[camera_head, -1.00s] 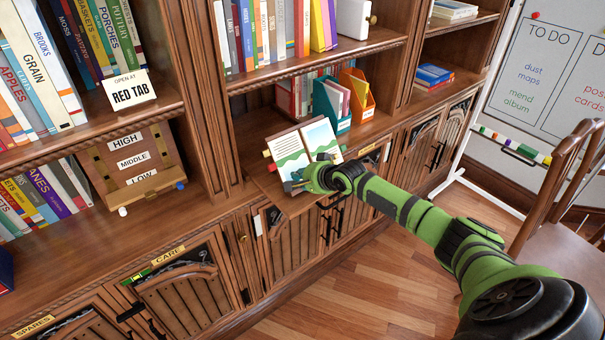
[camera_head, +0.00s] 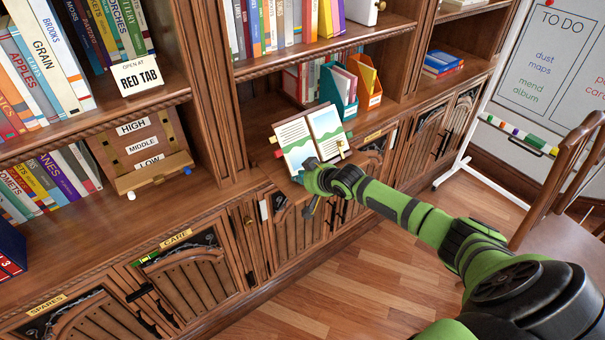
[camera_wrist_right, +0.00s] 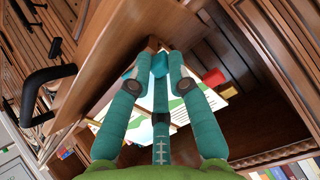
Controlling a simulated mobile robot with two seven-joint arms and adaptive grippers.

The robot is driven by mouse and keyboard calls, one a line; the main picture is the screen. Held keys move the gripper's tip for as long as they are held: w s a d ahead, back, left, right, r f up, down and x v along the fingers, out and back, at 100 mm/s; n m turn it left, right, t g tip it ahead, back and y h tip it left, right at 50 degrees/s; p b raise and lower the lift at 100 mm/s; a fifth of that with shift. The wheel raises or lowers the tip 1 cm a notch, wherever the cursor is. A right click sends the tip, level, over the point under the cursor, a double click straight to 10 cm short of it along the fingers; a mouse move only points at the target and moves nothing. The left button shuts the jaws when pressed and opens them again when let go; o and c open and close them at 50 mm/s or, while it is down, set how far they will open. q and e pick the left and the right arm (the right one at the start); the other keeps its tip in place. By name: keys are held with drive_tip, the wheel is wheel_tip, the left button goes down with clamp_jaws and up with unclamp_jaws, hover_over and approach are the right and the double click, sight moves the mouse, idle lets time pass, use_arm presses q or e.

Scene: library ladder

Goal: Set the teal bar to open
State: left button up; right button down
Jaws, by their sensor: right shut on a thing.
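My right gripper (camera_head: 308,172) is at the lower edge of the open book (camera_head: 311,138), in front of the shelf. In the right wrist view its fingertips (camera_wrist_right: 160,68) close on a small teal block, which I take for the teal bar (camera_wrist_right: 160,62). The block sits between the fingertips against the pale pages. The fingers hide most of it, so its setting cannot be read. In the head view the gripper hides most of the bar. The open book stands tilted back, with coloured tabs at its left side. My left gripper is not in view.
A teal file box (camera_head: 339,90) and an orange one (camera_head: 365,80) stand behind the book. A card reading "OPEN AT RED TAB" (camera_head: 138,75) and a HIGH/MIDDLE/LOW board (camera_head: 143,150) are at left. Cabinet doors (camera_head: 290,235) lie below; floor (camera_head: 380,270) is clear.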

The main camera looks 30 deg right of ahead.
drive_tip(key=shift+s+f+n, duration=0.2)
drive_tip(key=shift+f+n, duration=0.05)
drive_tip(key=shift+n, duration=0.5)
drive_tip(key=shift+s+f+n, duration=0.15)
drive_tip(key=shift+f+n, duration=0.1)
drive_tip(key=shift+n, duration=0.5)
drive_tip(key=shift+s+a+f, duration=0.1)
drive_tip(key=shift+s+f, duration=0.05)
drive_tip(key=c, duration=1.2)
unclamp_jaws()
drive_tip(key=a+v, duration=0.1)
drive_tip(key=v, duration=1.1)
drive_tip(key=shift+d, duration=0.4)
